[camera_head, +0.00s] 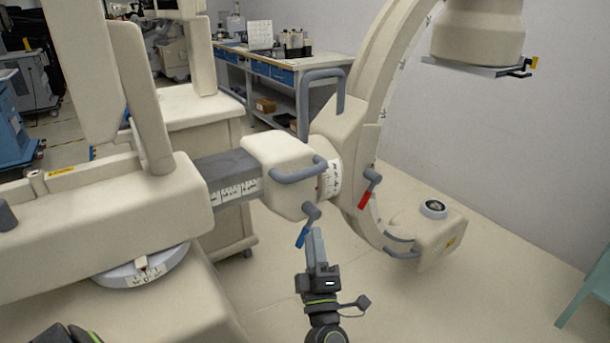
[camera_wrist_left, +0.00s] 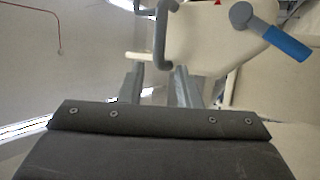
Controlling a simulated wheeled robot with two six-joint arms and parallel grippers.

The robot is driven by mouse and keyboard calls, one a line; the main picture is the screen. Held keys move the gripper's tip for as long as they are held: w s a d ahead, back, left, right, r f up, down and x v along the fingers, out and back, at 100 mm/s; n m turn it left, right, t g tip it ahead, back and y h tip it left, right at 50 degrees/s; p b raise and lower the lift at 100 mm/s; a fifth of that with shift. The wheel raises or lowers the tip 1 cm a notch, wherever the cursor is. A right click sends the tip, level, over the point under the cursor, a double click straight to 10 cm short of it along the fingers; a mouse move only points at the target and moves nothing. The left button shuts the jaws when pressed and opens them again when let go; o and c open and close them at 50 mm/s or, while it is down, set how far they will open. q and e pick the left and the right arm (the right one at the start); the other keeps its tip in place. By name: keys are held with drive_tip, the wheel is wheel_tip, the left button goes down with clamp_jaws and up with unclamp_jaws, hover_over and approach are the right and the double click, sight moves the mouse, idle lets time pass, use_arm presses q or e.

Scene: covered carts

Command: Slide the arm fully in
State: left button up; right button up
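The C-arm machine has a grey sliding arm with a white scale strip (camera_head: 233,191). It shows extended between the cream main body (camera_head: 110,225) and the cream block (camera_head: 275,150) that carries the big C. A grey loop handle (camera_head: 298,174) is on this block; it also shows in the left wrist view (camera_wrist_left: 161,40). A blue-tipped lever (camera_head: 303,236) hangs below it, at upper right in the left wrist view (camera_wrist_left: 285,40). My left gripper (camera_head: 314,236) points up just right of the blue lever, below the handle. Its two fingers (camera_wrist_left: 160,80) are apart, with nothing between them.
A red-tipped lever (camera_head: 366,194) and a taller grey handle (camera_head: 326,75) are on the C side. The detector (camera_head: 478,45) is at upper right, the lower tube housing (camera_head: 428,232) near the wall. The floor (camera_head: 400,305) ahead right is clear.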

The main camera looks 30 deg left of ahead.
sight(305, 174)
use_arm(q)
drive_tip(key=shift+p+x, duration=2.35)
drive_tip(key=shift+x, duration=6.1)
clamp_jaws()
